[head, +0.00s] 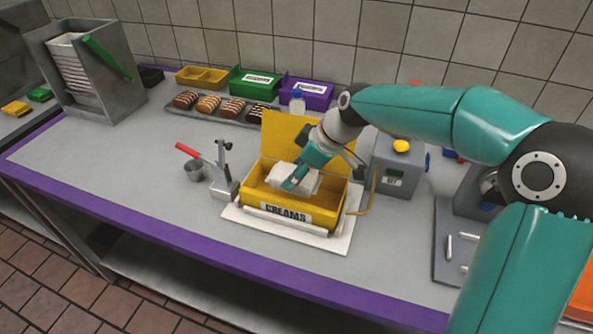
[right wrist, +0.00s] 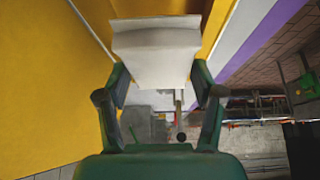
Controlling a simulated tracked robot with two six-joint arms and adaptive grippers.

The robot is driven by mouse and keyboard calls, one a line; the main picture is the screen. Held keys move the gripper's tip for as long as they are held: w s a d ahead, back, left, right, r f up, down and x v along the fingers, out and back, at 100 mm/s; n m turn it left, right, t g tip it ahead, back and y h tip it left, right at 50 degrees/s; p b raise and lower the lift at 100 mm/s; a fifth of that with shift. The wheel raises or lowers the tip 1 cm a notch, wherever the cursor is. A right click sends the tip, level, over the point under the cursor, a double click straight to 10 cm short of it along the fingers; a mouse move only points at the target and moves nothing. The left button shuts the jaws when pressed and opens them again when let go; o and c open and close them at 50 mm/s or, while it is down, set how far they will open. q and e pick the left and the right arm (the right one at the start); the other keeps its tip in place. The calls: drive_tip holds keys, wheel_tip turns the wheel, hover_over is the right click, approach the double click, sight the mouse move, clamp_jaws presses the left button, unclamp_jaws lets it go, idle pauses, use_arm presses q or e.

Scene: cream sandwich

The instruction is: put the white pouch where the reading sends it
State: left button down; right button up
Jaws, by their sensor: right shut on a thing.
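The white pouch (head: 309,184) is between the fingers of my right gripper (head: 300,174), at the open yellow box marked CREAMS (head: 300,214). My right gripper is shut on it; whether the pouch touches the box floor I cannot tell. In the right wrist view the pouch (right wrist: 155,52) shows beyond the two fingertips (right wrist: 160,82), with yellow walls at both sides. A grey device with a yellow knob (head: 401,146) and a small display (head: 393,181) stands right of the box; its reading is too small to make out. My left gripper is not in view.
The box stands on a white board (head: 340,243), its lid (head: 283,130) raised behind. Green (head: 254,84) and purple (head: 306,94) boxes are at the back, beside a tray of pastries (head: 208,104). A metal stand (head: 223,180) and small red-handled pot (head: 194,172) are left.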

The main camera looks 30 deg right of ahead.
idle(0.3)
drive_tip(key=o, duration=1.3)
drive_tip(key=shift+r, duration=0.1)
drive_tip(key=v, duration=1.1)
drive_tip(key=shift+s+d+r, duration=0.2)
drive_tip(key=shift+s+r, duration=0.05)
drive_tip(key=shift+r, duration=0.05)
